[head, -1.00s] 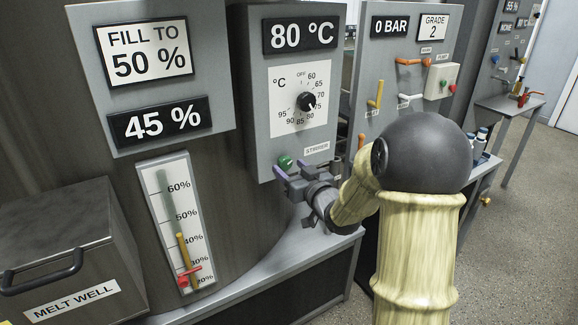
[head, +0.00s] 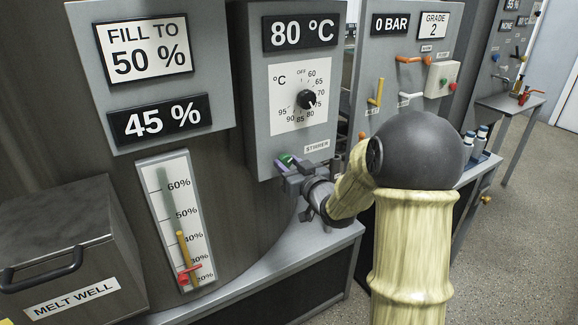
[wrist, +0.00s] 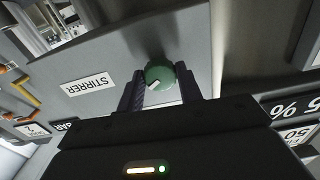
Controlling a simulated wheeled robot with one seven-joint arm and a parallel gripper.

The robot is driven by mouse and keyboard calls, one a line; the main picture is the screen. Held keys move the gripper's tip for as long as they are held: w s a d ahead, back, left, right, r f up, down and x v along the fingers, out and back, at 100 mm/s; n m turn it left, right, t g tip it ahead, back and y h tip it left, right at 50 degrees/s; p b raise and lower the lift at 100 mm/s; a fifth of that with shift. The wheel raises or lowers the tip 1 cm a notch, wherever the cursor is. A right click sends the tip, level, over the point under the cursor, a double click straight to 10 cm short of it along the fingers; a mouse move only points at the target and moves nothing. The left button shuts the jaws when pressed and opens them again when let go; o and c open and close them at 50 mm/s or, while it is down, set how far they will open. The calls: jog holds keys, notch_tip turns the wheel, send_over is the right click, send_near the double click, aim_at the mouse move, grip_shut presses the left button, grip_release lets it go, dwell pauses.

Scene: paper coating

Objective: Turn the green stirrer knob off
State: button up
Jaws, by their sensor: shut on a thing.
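The green stirrer knob (head: 286,159) sits low on the grey control panel (head: 257,95), left of the STIRRER label (head: 317,145). My gripper (head: 291,172) is at the knob, with its two fingers on either side of it. In the wrist view the knob (wrist: 159,77) shows round and green, with a pale pointer mark, between the dark fingertips of my gripper (wrist: 161,88). My gripper is shut on the knob. The fingers and gripper body hide part of the knob.
Above are a black dial (head: 307,99) and an 80 °C display (head: 300,33). The MELT WELL box (head: 70,250) stands at lower left. A grey ledge (head: 270,281) runs below my gripper.

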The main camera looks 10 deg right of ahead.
jog(key=shift+f+n+b, duration=0.1)
jog(key=shift+n+b, duration=0.3)
jog(key=shift+b, duration=0.05)
jog(key=shift+f+n+b, duration=0.1)
jog(key=shift+n+b, duration=0.8)
jog(key=shift+b, duration=0.35)
jog(key=n+b, duration=0.3)
jog(key=b, duration=0.1)
jog(key=shift+f+n, duration=0.1)
jog(key=shift+n, duration=0.2)
jog(key=n+b, duration=0.4)
jog(key=shift+r+n+b, duration=0.2)
jog(key=shift+n+b, duration=0.6)
jog(key=shift+b, duration=0.1)
jog(key=o, duration=1)
jog(key=shift+r, duration=0.1)
jog(key=shift+s, duration=0.1)
